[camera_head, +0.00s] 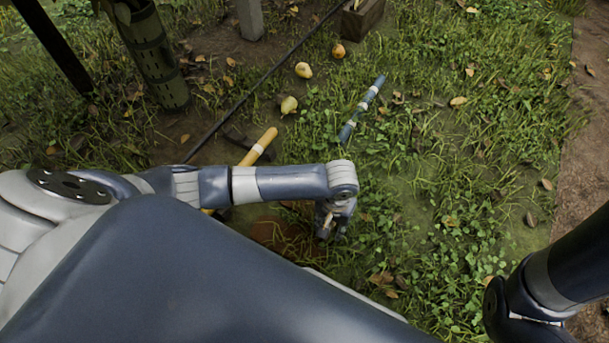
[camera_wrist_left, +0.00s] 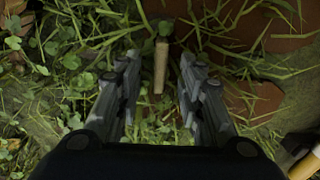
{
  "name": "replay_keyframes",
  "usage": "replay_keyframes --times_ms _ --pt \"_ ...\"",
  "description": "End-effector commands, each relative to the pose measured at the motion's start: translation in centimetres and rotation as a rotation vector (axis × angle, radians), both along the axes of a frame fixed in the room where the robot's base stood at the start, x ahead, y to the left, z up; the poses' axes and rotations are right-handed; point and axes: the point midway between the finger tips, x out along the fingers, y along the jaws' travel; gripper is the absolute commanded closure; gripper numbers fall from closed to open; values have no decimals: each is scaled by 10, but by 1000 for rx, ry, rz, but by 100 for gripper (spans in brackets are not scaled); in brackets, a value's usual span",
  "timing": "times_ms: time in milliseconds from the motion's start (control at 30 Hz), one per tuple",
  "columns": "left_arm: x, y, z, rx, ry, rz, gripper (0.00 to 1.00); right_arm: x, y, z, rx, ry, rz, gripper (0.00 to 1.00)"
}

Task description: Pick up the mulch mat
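A reddish-brown flat patch, likely the mulch mat (camera_head: 272,231), lies on the ground left of my left gripper, partly hidden by my arm and grass. It also shows in the left wrist view (camera_wrist_left: 252,100), with grass over it. My left gripper (camera_head: 332,232) points down near the ground beside the mat. In the left wrist view its fingers (camera_wrist_left: 158,100) are apart. A short pale wooden peg (camera_wrist_left: 161,66) stands out between and just beyond the fingers; I cannot tell whether it touches them. My right arm shows at the lower right, but its gripper is out of view.
A yellow-handled tool (camera_head: 262,142) lies behind my left arm. A blue-green rod (camera_head: 361,108) and several fruits, including a pear (camera_head: 303,70), lie beyond. A dark hose (camera_head: 265,83) crosses the ground. A wooden crate (camera_head: 362,18) stands at the back. Grass at right is open.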

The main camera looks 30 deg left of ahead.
Motion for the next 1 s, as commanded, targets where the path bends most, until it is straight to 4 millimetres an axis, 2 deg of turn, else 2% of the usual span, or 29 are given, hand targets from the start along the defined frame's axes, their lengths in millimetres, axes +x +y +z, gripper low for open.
replay_keyframes --times_ms 33,200,533,567,700,1000 --pt "0 0 -11 1 -1 -1 65 -6 0 -8 0 -18 0 60" --pt "0 1 -24 2 -1 1 65 -3 0 -21 -1 -8 -1 60" --pt "0 1 -25 2 -1 1 65 -3 0 -22 -1 -8 -1 60" --pt "0 1 -25 2 -2 1 67 -3 0 -22 -1 -8 -1 60" --pt "0 1 -25 1 -1 1 99 -3 0 -22 -1 -9 0 60" --pt "0 0 -25 2 -2 1 100 -3 0 -22 -1 -9 0 60"
